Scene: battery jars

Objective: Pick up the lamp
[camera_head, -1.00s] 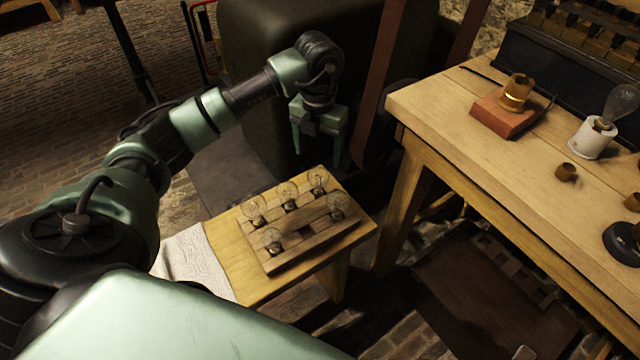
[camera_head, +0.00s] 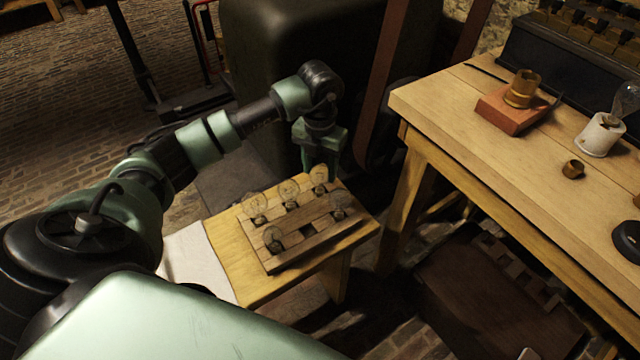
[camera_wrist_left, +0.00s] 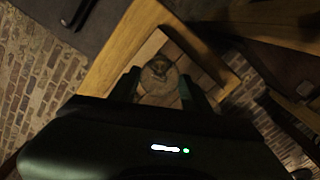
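Several clear glass lamps stand upright in a wooden rack (camera_head: 300,243) on a small wooden table. The lamp at the rack's far corner (camera_head: 319,178) is under my left gripper (camera_head: 320,166). In the left wrist view, a lamp (camera_wrist_left: 158,72) shows between the two fingers of the left gripper (camera_wrist_left: 160,88), with some room on its sides; the fingers are apart. Other lamps in the rack are the back-left one (camera_head: 255,206), the middle one (camera_head: 289,192), the right one (camera_head: 340,204) and the front one (camera_head: 273,238). My right gripper is not in view.
A larger workbench (camera_head: 440,110) stands to the right, with a brass socket (camera_head: 522,88) on a red block, a white holder (camera_head: 598,136) with a lamp, and a small brass ring (camera_head: 573,169). A white cloth (camera_head: 198,265) lies at the small table's left end.

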